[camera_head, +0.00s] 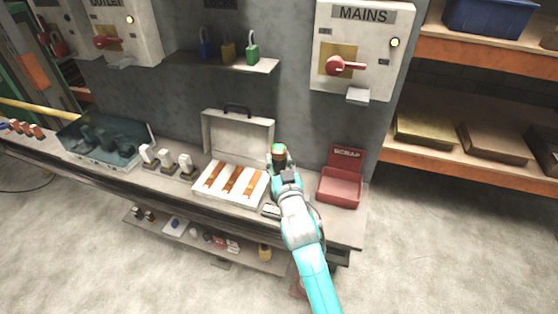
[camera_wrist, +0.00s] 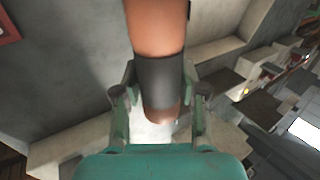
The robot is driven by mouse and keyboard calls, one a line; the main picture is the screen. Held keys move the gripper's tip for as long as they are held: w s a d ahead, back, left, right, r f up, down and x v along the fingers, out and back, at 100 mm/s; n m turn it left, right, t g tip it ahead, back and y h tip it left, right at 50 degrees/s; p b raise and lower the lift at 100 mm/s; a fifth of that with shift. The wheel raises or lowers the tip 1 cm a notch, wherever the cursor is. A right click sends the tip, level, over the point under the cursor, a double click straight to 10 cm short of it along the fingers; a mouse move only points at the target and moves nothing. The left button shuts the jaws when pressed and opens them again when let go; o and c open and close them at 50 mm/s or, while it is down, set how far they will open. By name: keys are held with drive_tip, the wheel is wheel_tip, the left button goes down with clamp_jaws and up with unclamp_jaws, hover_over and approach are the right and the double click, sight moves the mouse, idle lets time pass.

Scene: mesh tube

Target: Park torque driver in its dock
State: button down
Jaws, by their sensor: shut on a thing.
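My gripper (camera_head: 282,168) is above the workbench, between the open case and the red scrap bin. In the wrist view the driver (camera_wrist: 158,75) is an orange cylinder with a dark grey band, and the fingers (camera_wrist: 160,90) close on both sides of that band. I cannot make out the dock for certain. A small grey piece (camera_head: 270,211) on the bench is partly hidden by my arm.
The open case (camera_head: 224,201) with copper-coloured bars lies left of my gripper, its lid raised. The red scrap bin (camera_head: 340,190) stands close on the right. Several white-topped blocks (camera_head: 167,163) and a clear teal box (camera_head: 105,140) stand further left. The MAINS panel (camera_head: 362,45) hangs above.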

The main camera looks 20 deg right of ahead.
drive_tip(key=shift+f, duration=0.4)
idle(0.5)
drive_tip(key=c, duration=0.7)
unclamp_jaws()
drive_tip(key=shift+c, duration=0.2)
drive_tip(key=shift+o, duration=0.9)
drive_tip(key=shift+f, duration=0.1)
drive_tip(key=shift+s, duration=0.15)
drive_tip(key=s+a, duration=0.1)
drive_tip(key=s, duration=1)
drive_tip(key=shift+s+a, duration=0.15)
drive_tip(key=shift+s, duration=0.2)
